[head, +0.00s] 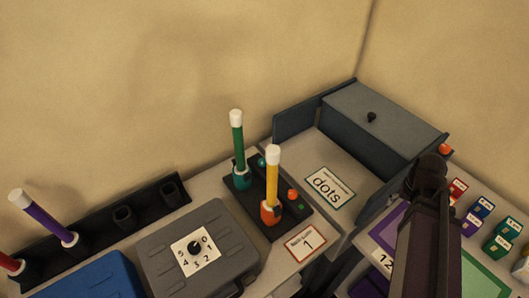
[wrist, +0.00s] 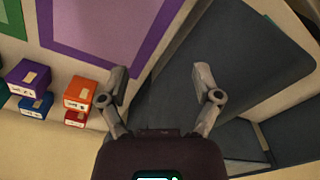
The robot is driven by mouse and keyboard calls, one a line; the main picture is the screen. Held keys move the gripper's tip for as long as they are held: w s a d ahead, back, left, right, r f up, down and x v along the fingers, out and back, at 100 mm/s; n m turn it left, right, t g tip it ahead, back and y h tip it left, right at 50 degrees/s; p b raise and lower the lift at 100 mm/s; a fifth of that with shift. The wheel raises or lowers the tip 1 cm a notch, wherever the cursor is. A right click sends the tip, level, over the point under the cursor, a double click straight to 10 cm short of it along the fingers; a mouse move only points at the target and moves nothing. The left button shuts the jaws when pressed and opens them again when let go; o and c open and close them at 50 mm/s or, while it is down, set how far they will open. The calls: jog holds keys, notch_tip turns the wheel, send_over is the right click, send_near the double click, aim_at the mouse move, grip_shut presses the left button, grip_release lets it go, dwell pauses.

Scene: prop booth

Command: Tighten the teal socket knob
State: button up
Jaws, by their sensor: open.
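The teal socket (head: 242,178) stands on a black base plate (head: 245,207) in the head view and holds an upright green rod (head: 237,140) with a white cap. A small teal knob (head: 261,161) sits at its right side. My gripper (wrist: 160,88) is open in the wrist view, with nothing between its fingers. It is well to the right of the teal knob, over the dark panels and the purple-framed mat. My arm hides the fingers in the head view. The wrist view does not show the teal knob.
On the same plate, an orange socket (head: 271,212) holds a tall yellow rod (head: 272,175) beside a red-orange knob (head: 292,194). A grey box (head: 385,118) with side panels stands behind right. A grey dial case (head: 165,252) lies left. Small coloured boxes (wrist: 80,93) lie right.

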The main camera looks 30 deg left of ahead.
notch_tip(320, 180, up, 5)
jog(key=w+p, duration=0.1)
jog(key=p, duration=0.2)
jog(key=n+g+y+p, duration=0.2)
jog(key=n+g, duration=0.2)
jog(key=n, duration=2.5)
send_near(262, 161)
jog(key=w+a+v, duration=0.1)
jog(key=v, duration=0.3)
jog(key=shift+s+d+r+n, duration=0.15)
jog(key=shift+d+n, duration=0.15)
jog(key=shift+d, duration=0.2)
jog(key=b+x, duration=1.2)
jog(key=x, duration=0.1)
jog(key=shift+s+f+b, duration=0.3)
